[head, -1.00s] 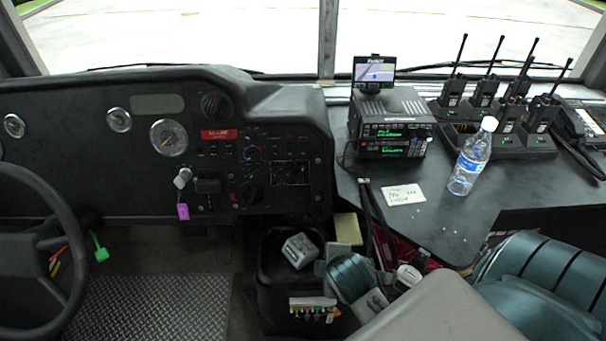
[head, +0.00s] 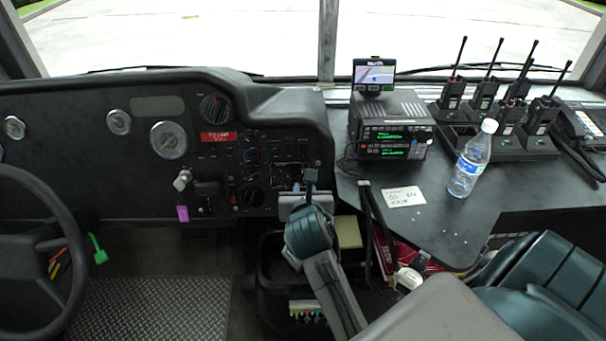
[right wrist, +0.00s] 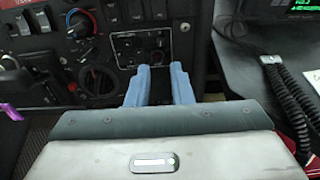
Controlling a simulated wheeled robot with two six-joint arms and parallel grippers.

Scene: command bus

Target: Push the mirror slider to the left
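The mirror control panel (right wrist: 150,45), a small black panel with a white outline, is on the dashboard ahead of my right gripper. It also shows in the head view (head: 290,174), partly behind that gripper. Small dark controls sit on it; I cannot tell surely which is the mirror slider. My right gripper (head: 305,178) is just in front of and below the panel. In the right wrist view its two blue fingers (right wrist: 160,75) point at the panel, a gap between them, nothing held. Contact with the panel cannot be told. My left gripper is not in view.
The steering wheel (head: 40,250) is at the left, and a key with a purple tag (head: 183,214) hangs from the dash. A side counter (head: 455,225) at the right bears radios (head: 392,125) and a water bottle (head: 470,160). A coiled black cord (right wrist: 285,100) hangs beside my gripper.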

